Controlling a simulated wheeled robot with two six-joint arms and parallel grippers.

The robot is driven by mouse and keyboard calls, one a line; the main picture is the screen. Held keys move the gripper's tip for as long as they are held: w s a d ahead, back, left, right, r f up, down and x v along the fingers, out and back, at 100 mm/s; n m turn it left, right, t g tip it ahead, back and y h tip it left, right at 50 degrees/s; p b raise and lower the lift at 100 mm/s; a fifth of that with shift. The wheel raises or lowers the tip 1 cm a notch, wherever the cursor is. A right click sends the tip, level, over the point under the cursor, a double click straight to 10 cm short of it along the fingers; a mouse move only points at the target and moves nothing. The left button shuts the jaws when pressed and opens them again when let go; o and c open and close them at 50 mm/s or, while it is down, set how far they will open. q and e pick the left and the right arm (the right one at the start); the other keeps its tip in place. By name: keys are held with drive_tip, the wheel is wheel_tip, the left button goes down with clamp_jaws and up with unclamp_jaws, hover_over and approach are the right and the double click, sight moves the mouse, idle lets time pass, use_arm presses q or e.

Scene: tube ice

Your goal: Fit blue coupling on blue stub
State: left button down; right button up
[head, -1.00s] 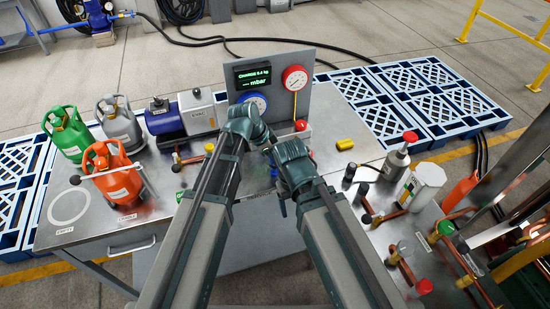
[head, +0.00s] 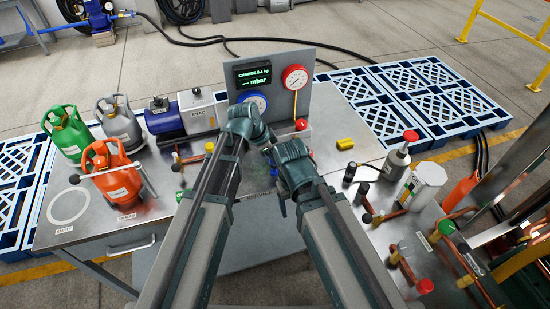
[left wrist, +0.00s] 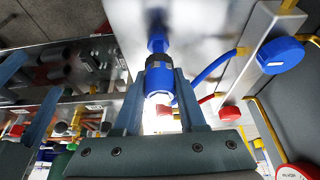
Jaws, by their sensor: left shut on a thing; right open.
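My left gripper (left wrist: 160,98) is shut on the blue coupling (left wrist: 158,84), which has a dark collar at its far end. The blue stub (left wrist: 157,44) is in line with the coupling, just beyond the collar. The two look very close, but I cannot tell whether they are joined.
The gauge panel (head: 275,75) with blue and red gauges stands behind the grippers. A blue hose (left wrist: 215,65) runs beside the coupling. Gas bottles stand at left, including an orange one (head: 118,175). Bottles and copper fittings crowd the right.

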use_arm(q)
drive_tip(key=shift+f+b, duration=1.25)
drive_tip(key=shift+f, duration=0.05)
idle(1.5)
idle(0.4)
drive_tip(key=shift+c, duration=2)
unclamp_jaws()
drive_tip(key=shift+r, duration=0.1)
drive_tip(key=p+v, duration=1.2)
drive_tip(key=v, duration=0.1)
drive_tip(key=shift+a+r+p, duration=0.2)
drive_tip(key=shift+r+p, duration=0.1)
drive_tip(key=shift+p, duration=0.1)
drive_tip(key=shift+s, duration=0.15)
drive_tip(key=s+f+n+y+b, duration=0.2)
drive_tip(key=s+f+n+b, duration=0.1)
drive_tip(key=s+n, duration=0.2)
drive_tip(key=s+a+f+n+g+y+b, duration=0.1)
drive_tip(key=s+f+n+y+b, duration=0.2)
drive_tip(key=s, duration=0.7)
drive_tip(key=f+n, duration=0.1)
drive_tip(key=n, duration=0.1)
drive_tip(key=shift+f+n+g+y, duration=0.3)
